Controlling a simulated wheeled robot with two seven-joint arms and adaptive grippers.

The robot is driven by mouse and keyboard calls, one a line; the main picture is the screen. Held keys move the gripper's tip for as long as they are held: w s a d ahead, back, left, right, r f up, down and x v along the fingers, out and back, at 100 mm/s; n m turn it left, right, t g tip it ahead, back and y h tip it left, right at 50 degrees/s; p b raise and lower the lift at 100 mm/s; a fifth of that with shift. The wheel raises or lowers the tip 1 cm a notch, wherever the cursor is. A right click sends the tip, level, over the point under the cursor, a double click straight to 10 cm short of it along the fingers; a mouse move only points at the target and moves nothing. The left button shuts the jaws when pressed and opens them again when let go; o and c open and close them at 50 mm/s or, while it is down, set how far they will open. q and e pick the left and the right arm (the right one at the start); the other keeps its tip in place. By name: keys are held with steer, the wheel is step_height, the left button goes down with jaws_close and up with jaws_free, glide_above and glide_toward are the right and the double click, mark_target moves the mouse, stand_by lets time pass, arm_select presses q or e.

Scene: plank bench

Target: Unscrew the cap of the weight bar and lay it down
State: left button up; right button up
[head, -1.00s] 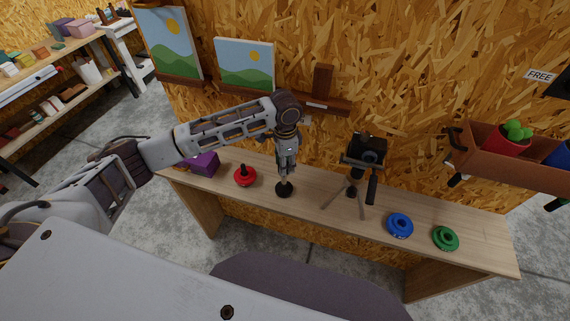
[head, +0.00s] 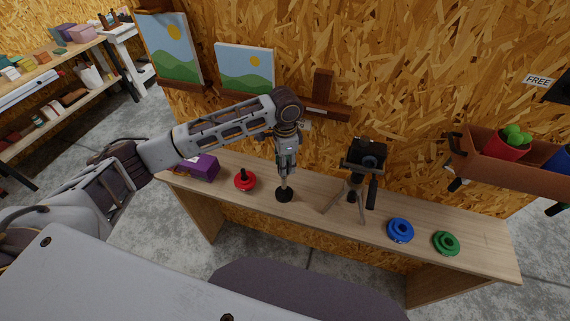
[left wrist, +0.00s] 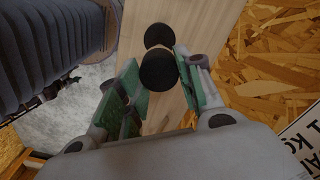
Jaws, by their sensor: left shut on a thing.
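The weight bar stands upright on the bench with its round black foot (head: 284,195) down; a short stretch of bar shows between foot and gripper. My left gripper (head: 286,172) points down over it. In the left wrist view, the fingers (left wrist: 160,88) are shut on the round black cap (left wrist: 158,70), with green pads at its sides. The black foot (left wrist: 158,35) shows beyond the cap. I cannot tell whether the cap still touches the bar. My right gripper is not in view.
On the plank bench (head: 320,192) are a purple box (head: 203,168) and a red weight (head: 245,183) with a black peg to the left. A camera on a tripod (head: 368,155), a blue weight (head: 400,230) and a green weight (head: 446,243) are to the right. Bare wood lies around the foot.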

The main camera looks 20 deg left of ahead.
arm_select(q)
steer(key=shift+r, duration=0.65)
stand_by(0.5)
